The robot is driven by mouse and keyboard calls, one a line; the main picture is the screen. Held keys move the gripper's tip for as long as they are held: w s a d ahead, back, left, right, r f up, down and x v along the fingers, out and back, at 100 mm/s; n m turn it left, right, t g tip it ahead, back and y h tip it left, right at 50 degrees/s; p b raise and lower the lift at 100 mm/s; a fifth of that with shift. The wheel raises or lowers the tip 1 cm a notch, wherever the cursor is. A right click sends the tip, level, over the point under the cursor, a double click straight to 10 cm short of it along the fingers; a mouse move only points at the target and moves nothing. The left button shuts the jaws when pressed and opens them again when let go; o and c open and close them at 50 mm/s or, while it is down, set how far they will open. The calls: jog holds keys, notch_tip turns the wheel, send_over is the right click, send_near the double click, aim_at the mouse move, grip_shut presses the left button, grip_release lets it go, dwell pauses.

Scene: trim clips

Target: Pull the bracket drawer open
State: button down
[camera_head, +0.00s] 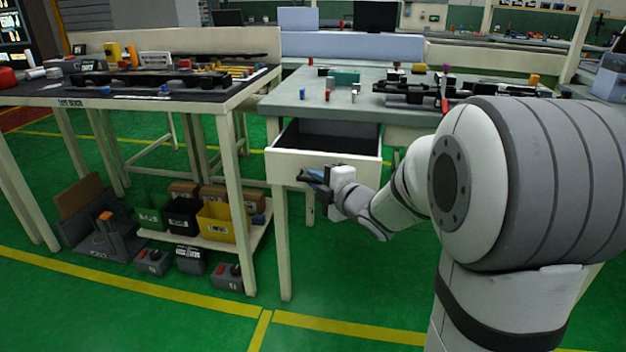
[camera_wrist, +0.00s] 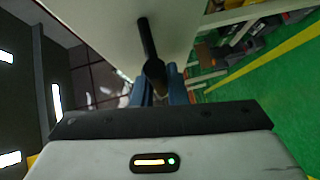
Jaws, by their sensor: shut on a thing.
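The white bracket drawer (camera_head: 287,163) is under the right-hand workbench and stands pulled out, with its dark inside (camera_head: 330,135) showing from above. Its white front face also fills the upper middle of the wrist view (camera_wrist: 185,30). My gripper (camera_head: 315,177) is at the front of the drawer. In the wrist view its blue fingers (camera_wrist: 158,88) are closed around one end of the dark bar handle (camera_wrist: 147,40). The rest of the handle reaches away along the drawer front. In the head view my gripper hides most of the handle.
The right-hand workbench (camera_head: 285,92) holds small parts and a long dark piece. Another bench (camera_head: 235,100) stands to the left, with bins, including a yellow bin (camera_head: 217,224), on a low shelf beneath. Green floor with yellow lines is clear in front of the drawer.

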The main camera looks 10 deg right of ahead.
jog(key=shift+s+a, duration=0.15)
jog(key=shift+s, duration=0.1)
jog(key=c, duration=1.5)
grip_release()
jog(key=shift+o, duration=0.2)
jog(key=shift+s+r, duration=0.1)
jog(key=shift+s, duration=0.1)
jog(key=f+p+v, duration=0.1)
jog(key=p+v, duration=0.1)
jog(key=v, duration=0.5)
jog(key=shift+d+r, duration=0.2)
jog(key=shift+r, duration=0.2)
